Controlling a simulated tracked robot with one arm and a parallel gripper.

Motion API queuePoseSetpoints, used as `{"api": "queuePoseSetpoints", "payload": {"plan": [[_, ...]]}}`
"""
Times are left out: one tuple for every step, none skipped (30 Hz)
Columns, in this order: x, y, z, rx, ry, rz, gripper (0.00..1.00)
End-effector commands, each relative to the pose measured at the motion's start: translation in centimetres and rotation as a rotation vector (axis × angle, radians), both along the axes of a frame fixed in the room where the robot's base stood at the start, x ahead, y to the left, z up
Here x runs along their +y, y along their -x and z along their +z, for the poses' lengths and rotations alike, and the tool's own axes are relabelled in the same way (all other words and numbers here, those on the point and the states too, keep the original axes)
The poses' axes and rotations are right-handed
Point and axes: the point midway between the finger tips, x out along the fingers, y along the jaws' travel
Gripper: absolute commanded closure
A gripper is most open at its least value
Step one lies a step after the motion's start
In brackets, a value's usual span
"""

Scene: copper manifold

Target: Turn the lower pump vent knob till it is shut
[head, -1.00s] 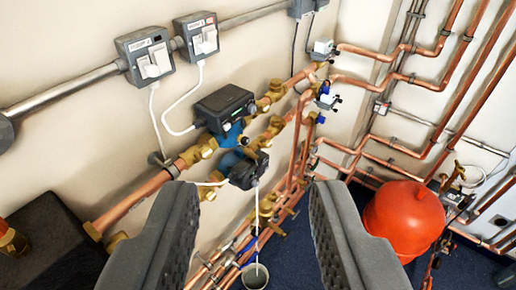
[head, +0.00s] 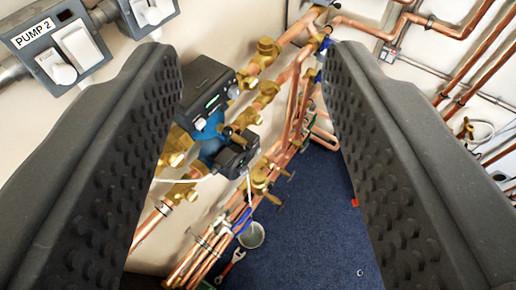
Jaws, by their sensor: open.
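The lower pump (head: 237,155) has a black head on a blue body and sits in the copper and brass pipework in the middle of the view. A small brass-coloured part (head: 230,131) shows at its upper edge; I cannot tell for sure whether it is the vent knob or how far it is turned. The upper pump (head: 207,88), also black and blue, is just above and partly hidden by my left finger. My gripper (head: 252,60) is open and empty. Its two dark ribbed fingers stand wide apart on either side of the pumps, nearer the camera and apparently touching nothing.
A grey switch box labelled PUMP 2 (head: 58,45) is on the wall at upper left. Brass valves (head: 268,48) and copper pipes surround the pumps. A small bucket (head: 252,236) and a red wrench (head: 232,264) are below. The blue floor (head: 310,225) is mostly clear.

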Motion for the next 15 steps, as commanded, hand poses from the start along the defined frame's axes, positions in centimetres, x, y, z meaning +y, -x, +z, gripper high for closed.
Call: {"api": "queuePoseSetpoints", "payload": {"plan": [[-0.1, -0.3, -0.5, 0.013, -0.013, -0.002, 0.57], [-0.1, -0.7, -1.0, 0.026, -0.027, -0.003, 0.57], [-0.3, -1.3, -2.0, 0.050, -0.053, -0.006, 0.57], [-0.4, -1.8, -2.9, 0.075, -0.079, -0.008, 0.57], [-0.7, -2.5, -4.1, 0.105, -0.113, -0.013, 0.57], [-1.1, -3.5, -6.0, 0.153, -0.166, -0.020, 0.57], [-1.3, -4.2, -7.6, 0.193, -0.211, -0.025, 0.57], [-1.4, -4.9, -9.2, 0.236, -0.262, -0.033, 0.57], [-1.6, -5.9, -11.6, 0.296, -0.336, -0.046, 0.57], [-1.7, -6.6, -13.4, 0.342, -0.392, -0.056, 0.57], [-1.8, -7.1, -15.2, 0.389, -0.452, -0.068, 0.57], [-1.9, -7.8, -17.5, 0.451, -0.531, -0.084, 0.57], [-2.0, -8.3, -19.2, 0.495, -0.590, -0.096, 0.57], [-2.0, -8.7, -20.7, 0.537, -0.650, -0.109, 0.57], [-2.1, -9.2, -22.8, 0.597, -0.731, -0.128, 0.57]]}}
